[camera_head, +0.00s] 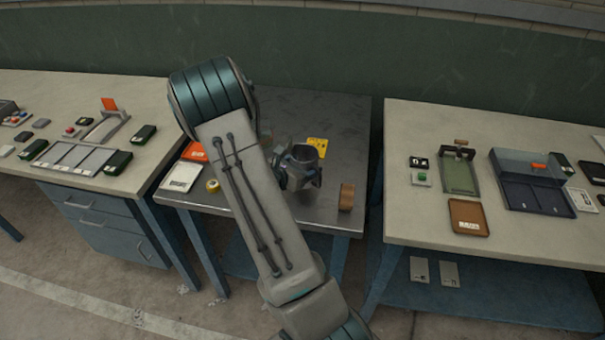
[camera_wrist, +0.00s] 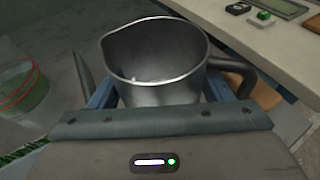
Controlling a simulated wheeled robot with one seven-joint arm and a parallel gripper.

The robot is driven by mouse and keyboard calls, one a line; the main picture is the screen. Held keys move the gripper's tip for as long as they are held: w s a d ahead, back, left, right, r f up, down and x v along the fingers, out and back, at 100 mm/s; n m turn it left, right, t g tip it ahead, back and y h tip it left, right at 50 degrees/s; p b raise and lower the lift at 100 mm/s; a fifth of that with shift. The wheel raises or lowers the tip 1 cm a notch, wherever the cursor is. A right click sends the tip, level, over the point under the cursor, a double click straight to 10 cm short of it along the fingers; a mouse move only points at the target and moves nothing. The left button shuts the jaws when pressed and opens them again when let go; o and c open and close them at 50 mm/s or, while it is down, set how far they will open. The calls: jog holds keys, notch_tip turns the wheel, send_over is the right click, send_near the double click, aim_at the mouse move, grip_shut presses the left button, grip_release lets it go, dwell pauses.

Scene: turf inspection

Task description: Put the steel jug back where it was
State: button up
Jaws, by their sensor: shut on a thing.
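The steel jug (camera_head: 305,154) shows in the head view over the middle steel-topped table, partly hidden by my arm. In the wrist view the steel jug (camera_wrist: 158,62) is upright and open-topped, with its handle to the right. My gripper (camera_wrist: 165,95) is shut on the jug, with one blue finger on each side of its body. I cannot tell whether the jug's base touches the table.
Workbenches with trays and small devices stand left (camera_head: 50,90) and right (camera_head: 420,115). The middle table's back right is clear.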

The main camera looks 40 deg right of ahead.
jog(key=shift+f+p, duration=0.45)
jog(key=shift+f, duration=1.5)
jog(key=shift+f, duration=0.15)
jog(key=o, duration=1.4)
jog(key=shift+c, duration=0.2)
